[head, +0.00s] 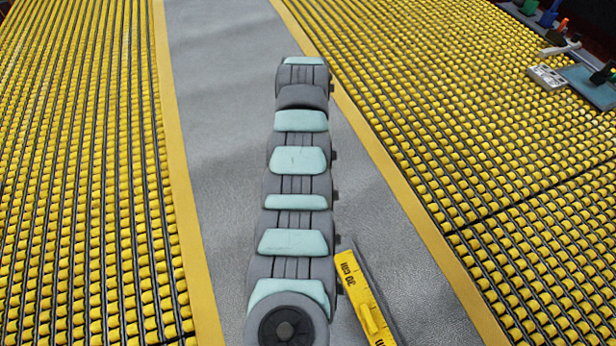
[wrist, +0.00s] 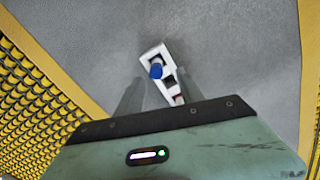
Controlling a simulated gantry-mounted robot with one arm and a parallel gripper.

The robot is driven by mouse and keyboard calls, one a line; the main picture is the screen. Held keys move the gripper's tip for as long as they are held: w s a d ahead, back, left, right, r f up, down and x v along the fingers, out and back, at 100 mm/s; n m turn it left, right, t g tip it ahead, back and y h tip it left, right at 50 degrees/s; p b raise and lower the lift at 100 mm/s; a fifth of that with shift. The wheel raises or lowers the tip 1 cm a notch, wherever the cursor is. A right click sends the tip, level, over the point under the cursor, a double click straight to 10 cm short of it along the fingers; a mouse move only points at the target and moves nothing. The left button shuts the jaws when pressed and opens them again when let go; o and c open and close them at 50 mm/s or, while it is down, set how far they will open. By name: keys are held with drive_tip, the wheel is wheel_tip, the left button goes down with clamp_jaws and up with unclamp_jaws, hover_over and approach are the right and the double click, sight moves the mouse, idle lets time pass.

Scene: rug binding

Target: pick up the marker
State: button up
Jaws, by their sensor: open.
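In the wrist view, a small round blue piece (wrist: 156,71) shows at a white holder-like object (wrist: 163,57) with dark openings. The blue piece may be the marker's end or cap, but I cannot tell for sure. My gripper (wrist: 158,80) is open, with one grey finger on each side of the white object. I see nothing held in it; whether the fingers touch the object is unclear. The lower part of the white object is hidden behind my gripper's body. In the head view I cannot make out the marker or my gripper's fingers.
A yellow tool (head: 362,300) printed with "cm" lies right of my arm on the grey strip (head: 215,120). Yellow bands edge the strip, with fields of yellow roller-like pieces (head: 80,170) beyond. A blue-grey tray (head: 590,85) and small items stand at the upper right.

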wheel_tip(320, 180, down, 3)
drive_tip(key=shift+f, duration=0.15)
drive_tip(key=f, duration=0.2)
drive_tip(key=f+b, duration=0.1)
drive_tip(key=f, duration=0.1)
drive_tip(key=shift+s+d+f, duration=0.1)
drive_tip(key=shift+s+d, duration=0.1)
drive_tip(key=shift+d, duration=0.1)
drive_tip(key=shift+w+f, duration=0.1)
drive_tip(key=shift+f, duration=0.25)
clamp_jaws()
